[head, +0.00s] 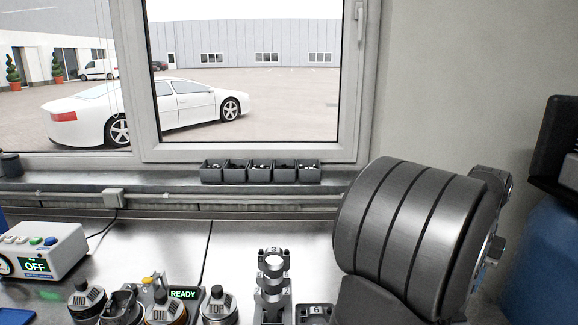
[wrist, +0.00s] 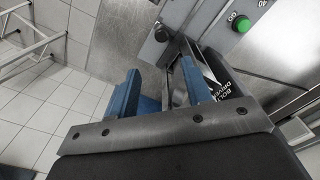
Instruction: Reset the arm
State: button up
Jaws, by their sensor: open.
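My gripper (wrist: 160,68) shows in the wrist view with its two blue fingers spread apart. It is open and I see nothing held between them. Behind the right finger is a dark panel (wrist: 230,84) with white lettering that seems to read "BOLT DRIVER". Close by is a grey control box with a green button (wrist: 242,25) marked "GO". How far the fingers are from these I cannot tell. I cannot make out my gripper in the head view.
The metal bench (head: 160,240) carries a grey box reading "OFF" (head: 50,250), bottles including "OIL" (head: 165,306) and "TOP" (head: 218,308), and a metal holder (head: 271,285). Small dark bins (head: 260,173) line the sill. Tiled floor (wrist: 40,100) shows at left in the wrist view.

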notch_tip(320, 180, down, 12)
jog(key=shift+a+f, duration=0.1)
jog(key=a, duration=0.7)
jog(key=shift+r, duration=0.3)
notch_tip(320, 180, up, 17)
jog(key=a+f+n+g+h, duration=0.2)
jog(key=a+f+n+h, duration=0.2)
jog(key=f+n, duration=0.6)
jog(key=shift+a+f+n+g+h, duration=0.2)
jog(key=shift+f+n+g+h, duration=0.15)
jog(key=shift+n, duration=0.95)
jog(key=shift+c, duration=0.3)
